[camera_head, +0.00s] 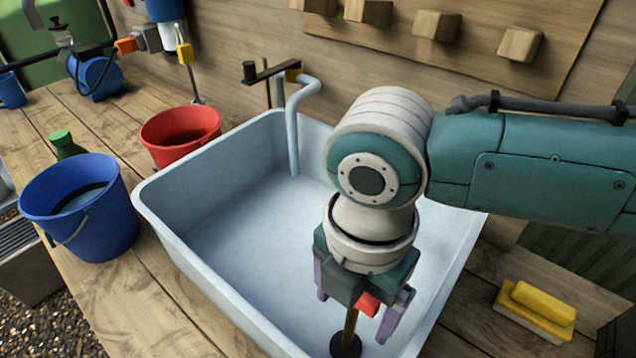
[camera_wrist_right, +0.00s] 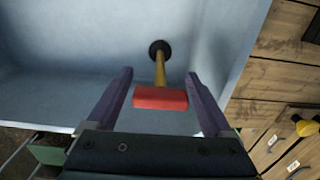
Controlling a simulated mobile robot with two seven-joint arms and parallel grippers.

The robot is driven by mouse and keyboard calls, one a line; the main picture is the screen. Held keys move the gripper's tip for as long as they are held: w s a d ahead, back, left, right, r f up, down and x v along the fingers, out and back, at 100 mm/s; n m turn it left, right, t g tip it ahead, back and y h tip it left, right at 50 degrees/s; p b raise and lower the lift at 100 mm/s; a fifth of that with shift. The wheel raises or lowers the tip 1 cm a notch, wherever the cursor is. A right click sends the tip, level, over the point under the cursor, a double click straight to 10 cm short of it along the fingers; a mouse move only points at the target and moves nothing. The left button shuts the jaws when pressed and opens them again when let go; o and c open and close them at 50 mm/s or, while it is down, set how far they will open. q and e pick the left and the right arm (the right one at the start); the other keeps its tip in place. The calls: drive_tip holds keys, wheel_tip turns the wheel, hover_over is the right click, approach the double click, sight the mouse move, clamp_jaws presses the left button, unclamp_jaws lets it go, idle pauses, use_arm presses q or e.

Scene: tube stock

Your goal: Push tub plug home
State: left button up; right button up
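The plug is a black disc (camera_head: 345,346) on a yellow stem (camera_wrist_right: 160,70) with a red cross handle (camera_head: 368,304). It stands in the pale blue tub (camera_head: 170,235), at the near right in the head view. In the right wrist view the red handle (camera_wrist_right: 160,98) lies between my finger lines. My right gripper (camera_head: 352,320) is over the plug, pointing down. Its purple fingers (camera_wrist_right: 158,74) are apart, with gaps on both sides of the handle. Whether the disc is seated in the drain cannot be told. My left gripper is not in view.
A bent pipe tap (camera_head: 292,120) reaches into the tub at the back. A red bucket (camera_head: 180,135) and a blue bucket (camera_head: 85,215) stand left of it. A yellow sponge block (camera_head: 540,302) lies on the right. The tub's middle is clear.

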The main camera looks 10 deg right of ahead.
drive_tip(key=shift+o, duration=0.8)
wheel_tip(320, 180, up, 10)
drive_tip(key=shift+f+p, duration=0.1)
drive_tip(key=shift+p, duration=0.55)
drive_tip(key=s+a+m+t+y, duration=0.2)
drive_tip(key=s+a+m+y, duration=0.3)
drive_tip(key=m, duration=0.6)
drive_tip(key=s+d+m+t+h, duration=0.2)
drive_tip(key=s+d+m+h, duration=0.45)
drive_tip(key=d+m, duration=0.75)
wheel_tip(320, 180, up, 36)
drive_tip(key=n+y+p, duration=0.1)
drive_tip(key=p, duration=3.6)
drive_tip(key=shift+s+d+r+y, duration=0.15)
drive_tip(key=shift+s+r+y, duration=0.05)
drive_tip(key=shift+s+y, duration=0.2)
